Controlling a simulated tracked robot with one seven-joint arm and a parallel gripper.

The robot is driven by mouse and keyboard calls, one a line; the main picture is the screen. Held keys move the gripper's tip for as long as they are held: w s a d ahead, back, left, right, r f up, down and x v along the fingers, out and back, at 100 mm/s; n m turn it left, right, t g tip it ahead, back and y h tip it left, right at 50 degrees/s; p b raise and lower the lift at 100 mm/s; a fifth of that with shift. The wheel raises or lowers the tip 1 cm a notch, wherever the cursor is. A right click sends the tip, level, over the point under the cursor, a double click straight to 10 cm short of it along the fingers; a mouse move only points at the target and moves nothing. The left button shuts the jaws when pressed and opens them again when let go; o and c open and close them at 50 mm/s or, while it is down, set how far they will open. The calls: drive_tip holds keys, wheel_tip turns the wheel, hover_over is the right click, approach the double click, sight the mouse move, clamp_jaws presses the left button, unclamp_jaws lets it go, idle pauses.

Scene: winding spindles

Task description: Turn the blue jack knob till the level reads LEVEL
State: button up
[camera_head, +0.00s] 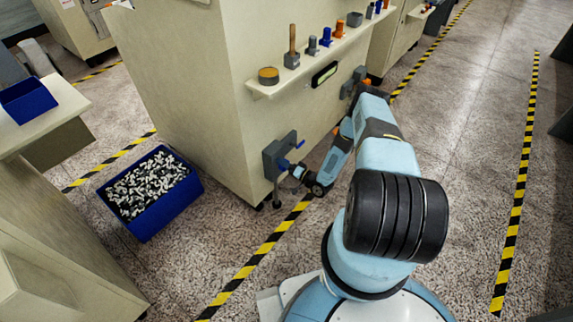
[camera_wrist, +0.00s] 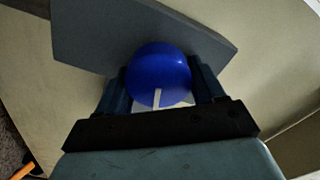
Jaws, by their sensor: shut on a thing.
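The blue jack knob (camera_wrist: 160,72) is round, with a white mark on its lower part, in the wrist view. My gripper (camera_wrist: 160,88) has one finger on each side of it and is shut on it. In the head view my gripper (camera_head: 291,169) is at the grey jack (camera_head: 276,158) low on the cabinet's corner, with the knob (camera_head: 284,163) partly hidden by it. The level (camera_head: 324,74) is a dark-framed strip with a pale yellow-green window on the cabinet side. Its reading is too small to tell.
A shelf (camera_head: 262,90) above the jack holds several small items. Another grey jack (camera_head: 358,76) with an orange part is farther along the cabinet. A blue bin (camera_head: 150,222) of small parts stands on the floor at left. Yellow-black tape (camera_head: 243,271) crosses the floor.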

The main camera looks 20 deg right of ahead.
drive_tip(key=shift+d+f+m, duration=0.1)
drive_tip(key=shift+d+m, duration=0.1)
drive_tip(key=shift+m, duration=0.4)
drive_tip(key=shift+a+f, duration=0.1)
drive_tip(key=o, duration=0.7)
drive_tip(key=shift+f, duration=0.1)
drive_tip(key=shift+o, duration=1.2)
drive_tip(key=shift+a, duration=0.1)
drive_tip(key=shift+s, duration=0.15)
drive_tip(key=v, duration=1.3)
drive_tip(key=shift+s+d, duration=0.25)
drive_tip(key=shift+d, duration=0.05)
